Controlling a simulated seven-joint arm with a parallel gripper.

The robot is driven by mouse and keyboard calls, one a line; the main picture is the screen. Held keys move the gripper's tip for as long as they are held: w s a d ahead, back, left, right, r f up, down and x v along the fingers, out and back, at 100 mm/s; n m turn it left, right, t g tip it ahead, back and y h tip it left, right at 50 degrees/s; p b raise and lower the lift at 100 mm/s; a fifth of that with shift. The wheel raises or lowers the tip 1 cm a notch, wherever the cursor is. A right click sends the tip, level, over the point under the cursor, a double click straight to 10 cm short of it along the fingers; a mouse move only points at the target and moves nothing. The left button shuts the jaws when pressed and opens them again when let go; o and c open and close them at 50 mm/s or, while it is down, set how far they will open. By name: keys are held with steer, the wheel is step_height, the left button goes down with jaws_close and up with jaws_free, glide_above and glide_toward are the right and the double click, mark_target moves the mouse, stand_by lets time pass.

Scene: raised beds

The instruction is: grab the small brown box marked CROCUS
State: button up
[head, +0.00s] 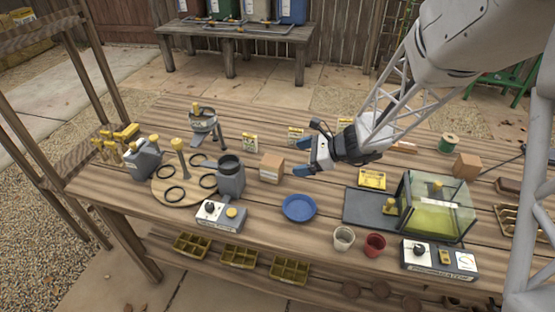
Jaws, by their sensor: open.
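Two small brown boxes show in the head view. One brown box (271,168) stands upright mid-table with a faint mark on its front, too small to read. The other brown box (466,166) stands at the right, behind the glass case; no marking can be read on it. I cannot tell which is marked CROCUS. My gripper (303,157) is open, its blue-tipped fingers pointing left over the table. It is just right of the mid-table box, apart from it, with nothing visible between the fingers.
A blue dish (299,208) lies in front of my gripper. A grey cup-like device (230,178) stands left of the mid-table box. A glass case (436,207) stands at right, with a clear cup (343,238) and red cup (374,245) near the front edge. Seed packets stand behind.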

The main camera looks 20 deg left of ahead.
mark_target(273, 161)
steer(key=w+a+f+m+t+y, duration=0.1)
steer(key=w+a+f+m, duration=0.2)
steer(key=w+f, duration=0.1)
steer(key=shift+w+a+f+m, duration=0.15)
steer(key=shift+a+f+m, duration=0.15)
steer(key=shift+f, duration=0.55)
steer(key=shift+x, duration=1.25)
steer(key=shift+a, duration=0.15)
steer(key=shift+x, duration=2.5)
steer(key=shift+w, duration=0.1)
steer(key=shift+c, duration=0.2)
steer(key=c, duration=1)
steer(key=shift+r, duration=0.1)
